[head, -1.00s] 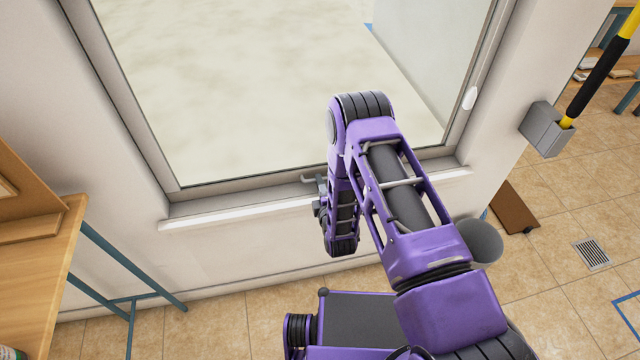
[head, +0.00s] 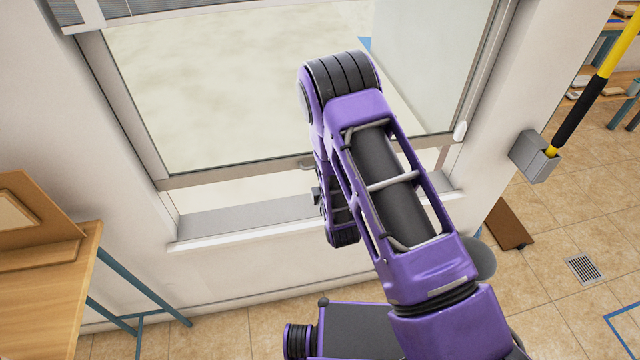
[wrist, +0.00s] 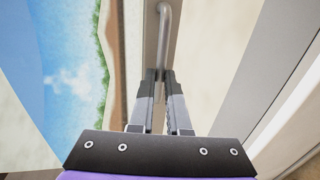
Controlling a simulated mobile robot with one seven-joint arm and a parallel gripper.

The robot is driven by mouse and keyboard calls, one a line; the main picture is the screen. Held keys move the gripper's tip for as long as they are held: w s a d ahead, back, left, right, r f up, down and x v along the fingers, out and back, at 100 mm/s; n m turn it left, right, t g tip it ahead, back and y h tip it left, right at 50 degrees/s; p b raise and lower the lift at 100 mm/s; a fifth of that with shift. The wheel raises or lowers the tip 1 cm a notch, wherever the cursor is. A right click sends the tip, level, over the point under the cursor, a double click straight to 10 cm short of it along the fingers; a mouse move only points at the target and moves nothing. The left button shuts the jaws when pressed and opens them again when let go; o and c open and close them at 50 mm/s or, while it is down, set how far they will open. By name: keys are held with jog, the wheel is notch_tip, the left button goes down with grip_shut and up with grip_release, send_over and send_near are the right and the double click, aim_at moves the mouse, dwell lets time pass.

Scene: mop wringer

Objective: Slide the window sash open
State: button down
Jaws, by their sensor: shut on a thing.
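The window sash (head: 235,174) is a glazed pane with a grey bottom rail. It is partly raised, leaving an open strip between its rail and the sill (head: 245,222). A thin grey bar handle (head: 307,163) sits on the rail, mostly hidden behind my arm in the head view. In the wrist view, my gripper (wrist: 159,76) is shut on the handle (wrist: 164,22), near one end of the bar. The sash rail (wrist: 151,40) runs behind it. My fingers are hidden by my arm in the head view.
A wooden table (head: 50,290) with blue legs stands at the left. A grey box (head: 536,156) holding a yellow and black pole is on the wall to the right. A brown board (head: 508,222) and a drain grate (head: 582,269) are on the tiled floor.

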notch_tip(320, 180, up, 11)
jog(key=p, duration=0.2)
jog(key=shift+f+p, duration=0.2)
jog(key=shift+p, duration=0.1)
jog(key=c, duration=1.2)
grip_release()
jog(key=shift+o, duration=0.2)
